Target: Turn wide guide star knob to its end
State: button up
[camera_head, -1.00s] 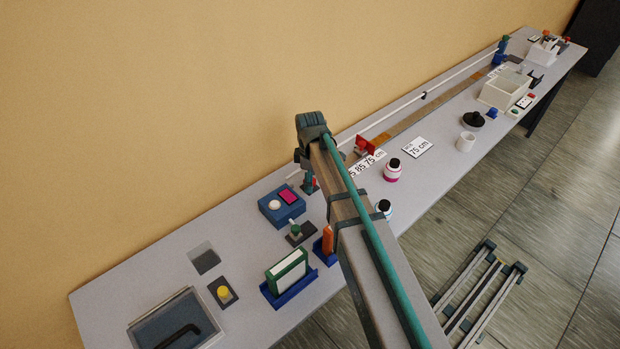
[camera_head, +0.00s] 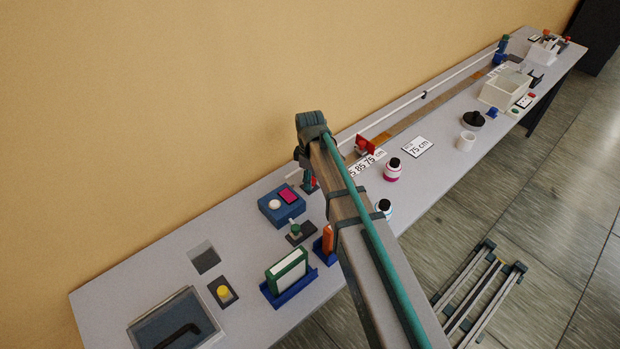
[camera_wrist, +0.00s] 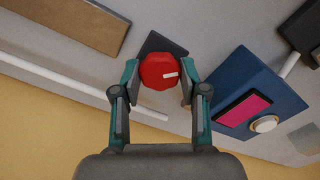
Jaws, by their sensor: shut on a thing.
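The red star knob (camera_wrist: 157,72) shows in the wrist view, with a white pointer mark on its face that points to the right. It sits on a dark base plate (camera_wrist: 163,44). My gripper (camera_wrist: 159,85) has one finger on each side of the knob and is shut on it. In the head view the knob is mostly hidden behind my arm; a bit of red (camera_head: 313,182) shows beside my gripper (camera_head: 308,178) near the back of the bench.
A blue box (camera_head: 281,205) with a pink screen and white button stands close by; it also shows in the wrist view (camera_wrist: 246,95). A white rod (camera_head: 400,104) runs along the back. Bottles, a green-framed block (camera_head: 287,270) and a tray (camera_head: 172,320) stand on the bench (camera_head: 240,318).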

jog(key=m, duration=1.3)
jog(key=shift+m, duration=0.3)
jog(key=m, duration=0.7)
jog(key=shift+b, duration=0.3)
jog(key=m, duration=0.6)
jog(key=o, duration=1.1)
jog(key=shift+o, duration=0.2)
jog(key=shift+r, duration=0.1)
